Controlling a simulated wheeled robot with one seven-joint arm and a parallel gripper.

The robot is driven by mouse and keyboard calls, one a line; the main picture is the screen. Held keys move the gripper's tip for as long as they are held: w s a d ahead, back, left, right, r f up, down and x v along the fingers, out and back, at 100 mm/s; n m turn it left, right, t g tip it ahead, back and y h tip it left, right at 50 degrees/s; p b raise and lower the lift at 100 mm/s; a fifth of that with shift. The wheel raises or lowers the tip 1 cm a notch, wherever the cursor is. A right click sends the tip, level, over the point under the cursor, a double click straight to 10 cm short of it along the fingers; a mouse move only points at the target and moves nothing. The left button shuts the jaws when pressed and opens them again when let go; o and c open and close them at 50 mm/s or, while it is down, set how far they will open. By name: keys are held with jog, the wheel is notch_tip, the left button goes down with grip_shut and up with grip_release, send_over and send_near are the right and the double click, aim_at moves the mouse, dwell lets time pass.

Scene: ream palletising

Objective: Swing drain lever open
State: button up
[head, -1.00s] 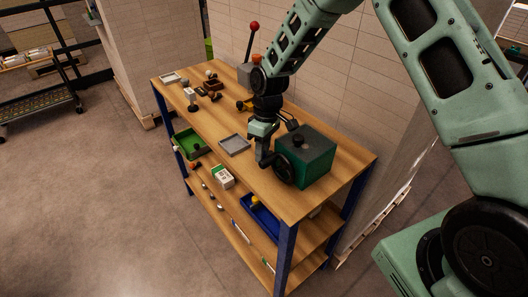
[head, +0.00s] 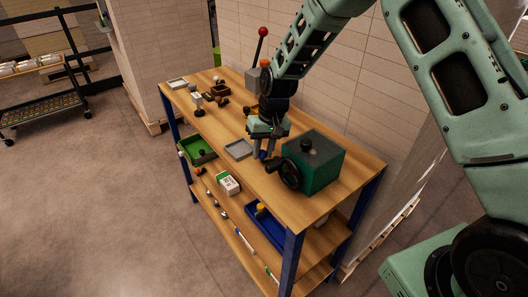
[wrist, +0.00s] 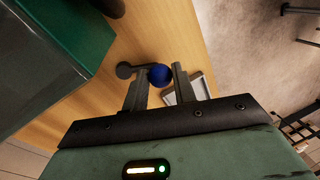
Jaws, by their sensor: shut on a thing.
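The drain lever shows in the wrist view as a dark arm with a round dark hub (wrist: 124,70) and a blue ball knob (wrist: 159,74) at its end. It sits low beside the green box (head: 316,164), which also fills the upper left of the wrist view (wrist: 50,45). My gripper (head: 263,155) is just left of the box, over the wooden top. In the wrist view my gripper (wrist: 160,71) has one finger on each side of the blue knob and is shut on it. In the head view my gripper mostly hides the lever.
The box has a black handwheel (head: 290,174) facing front and a black knob on top. A grey tray (head: 238,149) lies left of my gripper on the bench top (head: 215,125). A red-knobbed lever (head: 262,33) stands behind. Green (head: 205,158) and blue (head: 258,222) bins are below.

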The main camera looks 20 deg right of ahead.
aim_at(274, 159)
jog(key=shift+w+r, duration=0.1)
jog(key=shift+w, duration=0.1)
dwell(0.3)
jog(key=o, duration=1)
jog(key=shift+s, duration=0.1)
jog(key=d+r+b, duration=0.1)
jog(key=r, duration=0.4)
jog(key=d+r+b, duration=0.1)
jog(key=r, duration=0.5)
jog(key=d+r+b, duration=0.1)
jog(key=r, duration=0.5)
jog(key=shift+d, duration=0.2)
